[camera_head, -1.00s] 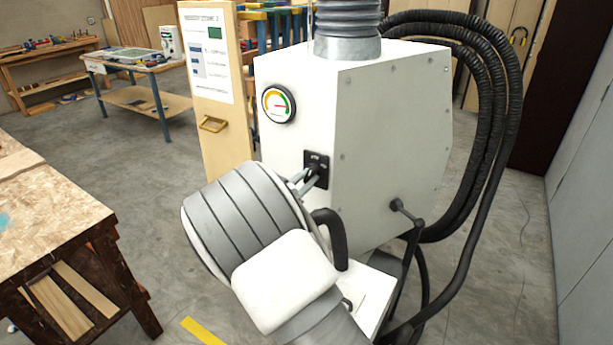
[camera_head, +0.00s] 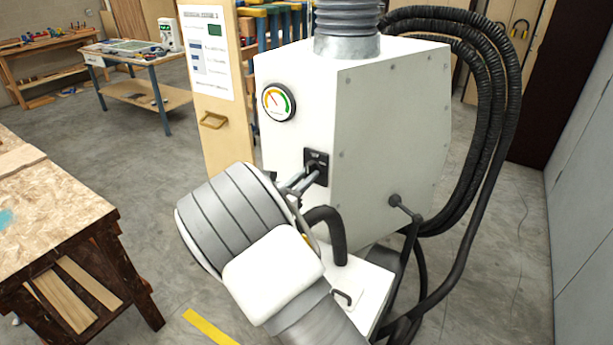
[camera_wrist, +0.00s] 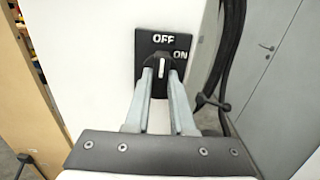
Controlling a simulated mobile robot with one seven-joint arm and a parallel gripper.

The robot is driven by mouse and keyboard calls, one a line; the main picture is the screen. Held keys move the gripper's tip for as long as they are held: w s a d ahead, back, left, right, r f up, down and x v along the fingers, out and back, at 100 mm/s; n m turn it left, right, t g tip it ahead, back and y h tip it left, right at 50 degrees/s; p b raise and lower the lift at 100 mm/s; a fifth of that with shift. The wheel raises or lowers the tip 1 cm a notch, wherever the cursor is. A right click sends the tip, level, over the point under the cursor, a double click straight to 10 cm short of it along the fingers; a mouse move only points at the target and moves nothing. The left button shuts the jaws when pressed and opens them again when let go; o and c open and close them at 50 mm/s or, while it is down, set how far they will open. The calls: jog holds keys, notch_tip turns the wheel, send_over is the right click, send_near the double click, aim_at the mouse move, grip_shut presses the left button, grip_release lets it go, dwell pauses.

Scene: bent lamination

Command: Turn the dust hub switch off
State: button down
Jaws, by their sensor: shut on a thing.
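The dust hub (camera_head: 390,135) is a white cabinet with a round gauge (camera_head: 279,102); the gauge needle points to the upper left. Its switch is a black rotary knob (camera_wrist: 160,68) on a black plate marked OFF at the top and ON at the upper right. The knob's white line stands upright, toward OFF. My gripper (camera_wrist: 160,82) is shut on the knob, one finger on each side. In the head view my gripper (camera_head: 308,181) reaches the black switch plate (camera_head: 316,166), and the fingers partly hide the knob.
Black hoses (camera_head: 490,120) loop down the right side of the hub. A wooden board with a paper sheet (camera_head: 207,55) stands behind it at left. A workbench (camera_head: 50,215) is at the left front. Open floor lies between the benches and the hub.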

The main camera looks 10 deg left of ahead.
jog(key=c, duration=0.8)
grip_release()
jog(key=shift+o, duration=0.2)
jog(key=shift+s+a, duration=0.1)
jog(key=b+v, duration=0.2)
jog(key=v, duration=1.5)
